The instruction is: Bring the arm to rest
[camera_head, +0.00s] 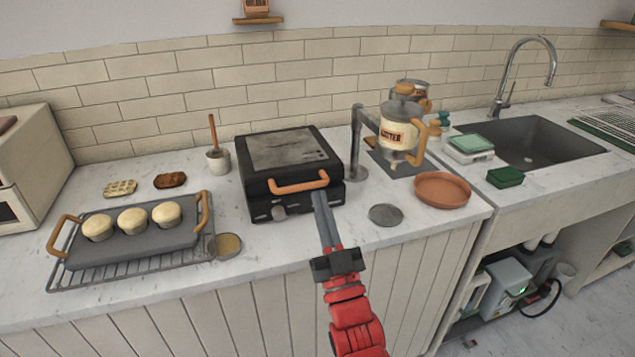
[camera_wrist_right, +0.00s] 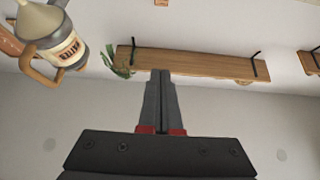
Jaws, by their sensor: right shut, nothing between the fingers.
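My right gripper (camera_head: 321,203) has a red arm and long dark fingers. Its fingers are shut with nothing between them, in front of the right side of the black press (camera_head: 291,160). The press has a closed lid and an orange front handle; the fingertips overlap its front right corner in the head view, and I cannot tell whether they touch. In the right wrist view the shut fingers (camera_wrist_right: 160,100) point up towards a wooden shelf (camera_wrist_right: 190,64) on the wall. My left gripper does not show.
Left of the press, three pale buns sit on a dark tray (camera_head: 130,250) with orange handles, over a wire rack. To the right are a round grey disc (camera_head: 385,214), a terracotta dish (camera_head: 442,189), a labelled batter dispenser (camera_head: 395,135) and the sink (camera_head: 530,142). Some bare counter lies between.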

